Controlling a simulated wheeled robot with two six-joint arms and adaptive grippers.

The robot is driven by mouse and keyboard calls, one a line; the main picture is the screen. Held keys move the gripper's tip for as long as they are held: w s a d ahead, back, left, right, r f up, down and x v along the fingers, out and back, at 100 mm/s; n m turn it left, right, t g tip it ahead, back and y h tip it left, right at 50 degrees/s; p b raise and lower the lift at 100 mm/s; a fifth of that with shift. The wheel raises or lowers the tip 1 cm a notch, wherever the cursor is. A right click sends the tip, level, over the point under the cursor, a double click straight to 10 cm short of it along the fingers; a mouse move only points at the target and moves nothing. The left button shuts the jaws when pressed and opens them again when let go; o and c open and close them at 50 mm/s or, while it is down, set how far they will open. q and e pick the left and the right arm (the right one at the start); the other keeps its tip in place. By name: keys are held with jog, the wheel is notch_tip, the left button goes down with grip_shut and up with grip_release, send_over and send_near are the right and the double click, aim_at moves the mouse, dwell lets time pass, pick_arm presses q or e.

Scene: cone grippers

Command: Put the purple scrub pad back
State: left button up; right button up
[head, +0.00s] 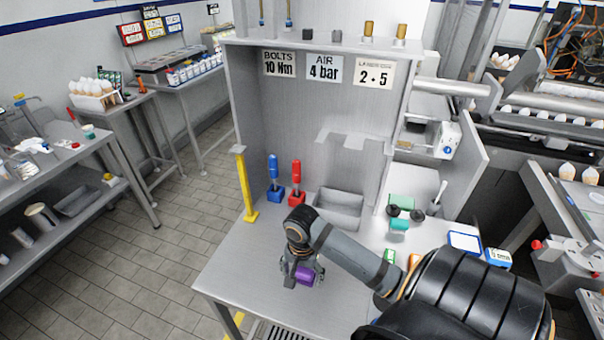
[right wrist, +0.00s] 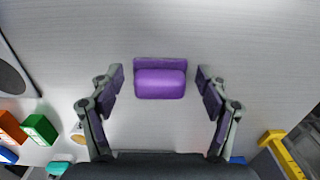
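The purple scrub pad (head: 305,276) lies on the steel worktable (head: 245,262), toward its front. In the right wrist view the pad (right wrist: 160,80) sits between the fingertips, with a gap on each side. My right gripper (head: 301,271) points down over it and is open (right wrist: 160,82), not touching the pad. In the head view the fingers partly hide the pad. My left gripper is in neither view.
A grey metal bin (head: 340,207) stands at the table's back. Blue (head: 274,180) and red (head: 297,183) upright levers and a yellow post (head: 246,187) stand left of it. Green and teal items (head: 399,225) lie on the right. The front left tabletop is clear.

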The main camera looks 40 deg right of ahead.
aim_at(302, 275)
jog(key=shift+r, duration=0.3)
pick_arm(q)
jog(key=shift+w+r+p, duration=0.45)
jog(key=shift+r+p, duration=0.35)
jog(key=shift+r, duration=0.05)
pick_arm(e)
notch_tip(302, 275, up, 12)
jog(key=shift+f, duration=0.2)
